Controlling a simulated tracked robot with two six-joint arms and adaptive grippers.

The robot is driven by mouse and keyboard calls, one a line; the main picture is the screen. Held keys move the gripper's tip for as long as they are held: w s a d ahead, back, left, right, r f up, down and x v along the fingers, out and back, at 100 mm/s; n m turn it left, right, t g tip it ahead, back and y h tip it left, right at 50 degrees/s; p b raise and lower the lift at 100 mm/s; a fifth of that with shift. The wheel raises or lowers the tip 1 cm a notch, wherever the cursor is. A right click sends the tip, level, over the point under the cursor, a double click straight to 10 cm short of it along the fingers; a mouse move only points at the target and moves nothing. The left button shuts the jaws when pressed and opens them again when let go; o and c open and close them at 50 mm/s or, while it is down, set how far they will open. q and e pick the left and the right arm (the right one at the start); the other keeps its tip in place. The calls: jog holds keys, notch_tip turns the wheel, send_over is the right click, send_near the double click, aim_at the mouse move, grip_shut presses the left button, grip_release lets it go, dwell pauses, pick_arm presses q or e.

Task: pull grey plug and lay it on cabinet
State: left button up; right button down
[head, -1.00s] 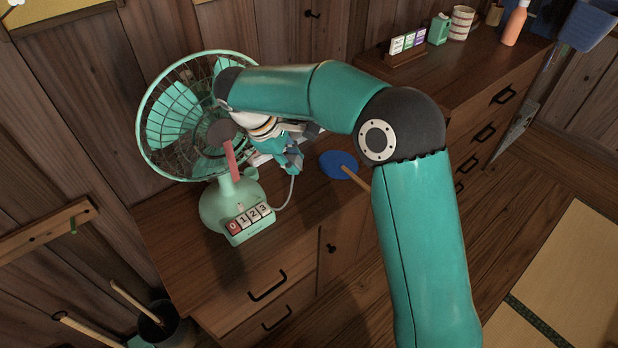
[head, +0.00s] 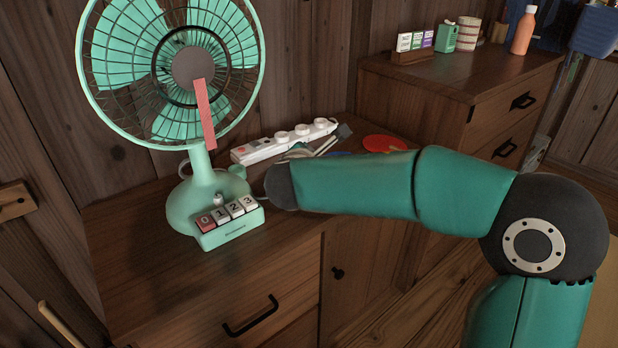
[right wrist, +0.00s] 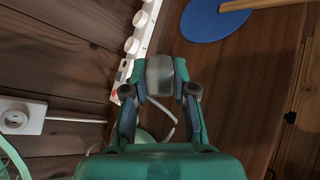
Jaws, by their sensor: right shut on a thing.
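My right gripper (right wrist: 160,85) is shut on the grey plug (right wrist: 160,70); a pale cord runs down from near it in the right wrist view. The white power strip (right wrist: 138,45) lies just left of the plug there. I cannot tell whether plug and strip touch. In the head view, the strip (head: 262,150) lies on the low wooden cabinet (head: 150,250), behind my right forearm, which hides most of the gripper and the plug. My left gripper is out of view.
A green fan (head: 190,205) with number buttons stands left on the cabinet. A blue round paddle (right wrist: 217,18) and a red disc (head: 385,143) lie right of the strip. A wall socket (right wrist: 22,115) has a white plug. The cabinet's front left top is clear.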

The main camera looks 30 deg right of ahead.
jog(key=shift+f+t, duration=0.3)
jog(key=shift+f+b, duration=2.55)
jog(key=shift+f, duration=0.8)
jog(key=c, duration=0.9)
grip_release()
jog(key=shift+o, duration=0.2)
jog(key=shift+s, duration=0.1)
jog(key=v, duration=1.1)
jog(key=shift+a+r, duration=0.15)
jog(key=shift+a, duration=0.05)
jog(key=shift+s+a+r, duration=0.1)
jog(key=shift+s+a, duration=0.05)
jog(key=shift+s, duration=0.05)
